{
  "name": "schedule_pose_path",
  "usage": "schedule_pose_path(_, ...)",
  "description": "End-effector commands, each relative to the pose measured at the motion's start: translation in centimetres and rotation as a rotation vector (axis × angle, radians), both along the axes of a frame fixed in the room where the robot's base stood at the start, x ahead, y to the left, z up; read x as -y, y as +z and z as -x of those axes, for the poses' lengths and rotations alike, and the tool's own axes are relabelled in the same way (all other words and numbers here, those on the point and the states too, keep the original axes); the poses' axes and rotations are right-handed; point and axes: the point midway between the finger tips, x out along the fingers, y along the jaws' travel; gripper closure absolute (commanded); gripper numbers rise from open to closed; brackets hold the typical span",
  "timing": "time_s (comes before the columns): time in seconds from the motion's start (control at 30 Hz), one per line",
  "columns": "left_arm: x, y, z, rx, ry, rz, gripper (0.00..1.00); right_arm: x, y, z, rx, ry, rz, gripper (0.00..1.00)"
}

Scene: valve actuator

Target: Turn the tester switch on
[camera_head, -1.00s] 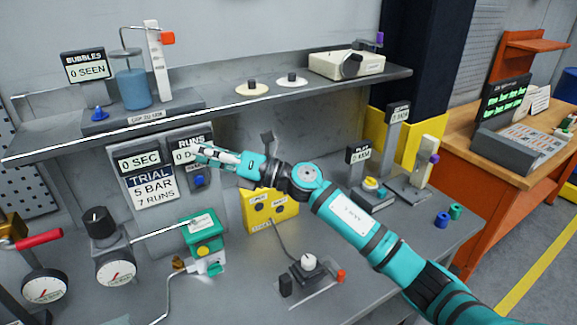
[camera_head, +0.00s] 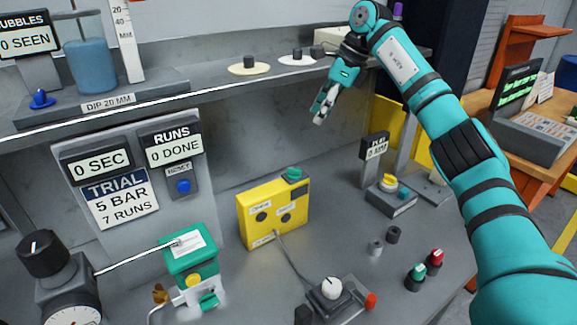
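A yellow box (camera_head: 272,212) stands on the bench, with two dark round sockets on its front and a green knob (camera_head: 294,174) on top. Its small labels are too blurred to read. A grey cable joins it to a dark unit with a white knob (camera_head: 331,287) and a red end piece (camera_head: 370,301). No readable label marks the tester switch. My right gripper (camera_head: 320,114) hangs above and right of the yellow box, apart from it, pointing down; its fingers look close together and hold nothing visible. My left gripper is not in view.
A panel with a blue reset button (camera_head: 183,186) stands left of the box; a green box (camera_head: 190,250) is below it. A shelf (camera_head: 215,88) overhangs the back. Loose grey cylinders (camera_head: 376,247) and red- and green-topped pieces (camera_head: 434,262) lie right. My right arm covers the right side.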

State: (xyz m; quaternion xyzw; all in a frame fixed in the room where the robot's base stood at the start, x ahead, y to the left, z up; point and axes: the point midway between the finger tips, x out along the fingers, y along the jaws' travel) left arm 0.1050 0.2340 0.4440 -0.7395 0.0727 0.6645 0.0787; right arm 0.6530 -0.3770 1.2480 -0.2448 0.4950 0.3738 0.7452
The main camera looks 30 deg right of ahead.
Motion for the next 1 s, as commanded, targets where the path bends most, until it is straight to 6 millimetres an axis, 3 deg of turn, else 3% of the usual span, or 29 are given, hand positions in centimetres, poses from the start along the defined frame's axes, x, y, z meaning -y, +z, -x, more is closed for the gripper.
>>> schedule_pose_path(0.17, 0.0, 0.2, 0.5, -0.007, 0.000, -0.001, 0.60, 0.0, -1.5, 0.0, -0.014, -0.002, 0.012, 0.64)
schedule_pose_path(0.43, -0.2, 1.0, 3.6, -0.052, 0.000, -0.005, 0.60, -1.9, -6.6, -1.3, -0.015, 0.000, 0.009, 0.64)
schedule_pose_path(0.57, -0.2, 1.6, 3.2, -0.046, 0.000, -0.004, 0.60, -2.8, -9.2, -1.9, -0.014, -0.002, 0.008, 0.64)
schedule_pose_path(0.8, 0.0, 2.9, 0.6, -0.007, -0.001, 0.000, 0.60, -4.2, -13.5, -2.9, -0.013, -0.003, 0.008, 0.64)
schedule_pose_path(1.0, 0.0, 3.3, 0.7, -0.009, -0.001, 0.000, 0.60, -4.8, -15.4, -3.4, -0.012, -0.003, 0.008, 0.64)
